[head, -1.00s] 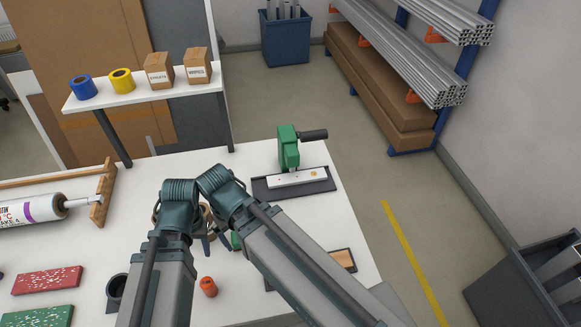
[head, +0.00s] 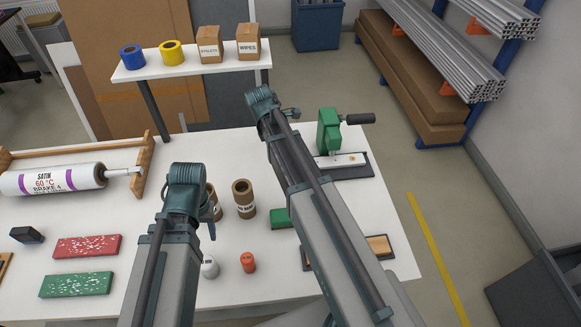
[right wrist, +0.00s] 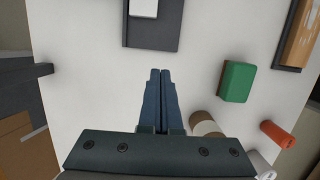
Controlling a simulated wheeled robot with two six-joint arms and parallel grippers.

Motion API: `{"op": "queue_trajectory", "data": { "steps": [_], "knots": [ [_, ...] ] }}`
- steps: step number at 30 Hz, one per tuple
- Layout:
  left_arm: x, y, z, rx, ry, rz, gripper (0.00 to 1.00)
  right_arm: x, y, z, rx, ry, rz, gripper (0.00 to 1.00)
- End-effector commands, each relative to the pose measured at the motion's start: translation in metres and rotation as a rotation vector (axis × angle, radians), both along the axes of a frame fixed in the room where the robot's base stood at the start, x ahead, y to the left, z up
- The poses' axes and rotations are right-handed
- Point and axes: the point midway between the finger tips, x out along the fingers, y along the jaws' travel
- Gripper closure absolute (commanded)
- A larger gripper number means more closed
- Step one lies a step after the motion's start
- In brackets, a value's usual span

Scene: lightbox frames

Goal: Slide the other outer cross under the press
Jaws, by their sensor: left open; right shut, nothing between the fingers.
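The green press (head: 328,131) with its black handle stands at the back right of the white table. A white strip (head: 345,160) with a small yellowish spot lies on its dark base (head: 360,172); both also show at the top of the right wrist view. I cannot make out any outer cross. My left gripper (head: 212,228) is open over the table, beside the brown rolls. My right gripper (right wrist: 160,72) is shut and empty, above bare table just short of the press base. In the head view its tips are mostly hidden behind its arm.
A green block (head: 281,218), brown rolls (head: 244,198), an orange cylinder (head: 248,263) and a wood-topped dark tray (head: 379,246) stand near the arms. A cartridge (head: 60,179) on a wooden rack and red (head: 88,246) and green bars lie left. A shelf (head: 190,66) stands behind.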

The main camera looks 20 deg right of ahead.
Motion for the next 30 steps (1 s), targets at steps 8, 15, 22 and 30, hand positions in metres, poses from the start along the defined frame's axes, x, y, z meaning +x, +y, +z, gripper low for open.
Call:
{"op": "queue_trajectory", "data": {
  "steps": [8,15,22,30],
  "knots": [
    [0.000,0.000,-0.001,0.000,0.000,0.000,0.50,0.008,-0.014,-0.001,-0.005,0.018,0.061,1.00],
    [0.000,0.000,-0.021,0.000,0.000,0.000,0.50,0.007,-0.017,-0.021,-0.005,0.017,0.059,1.00],
    [0.000,0.000,-0.055,0.000,0.000,0.001,0.50,0.006,-0.024,-0.054,-0.005,0.017,0.059,1.00],
    [0.000,0.000,-0.092,0.000,0.000,0.001,0.50,0.004,-0.034,-0.092,-0.005,0.017,0.058,1.00]
  ]
}}
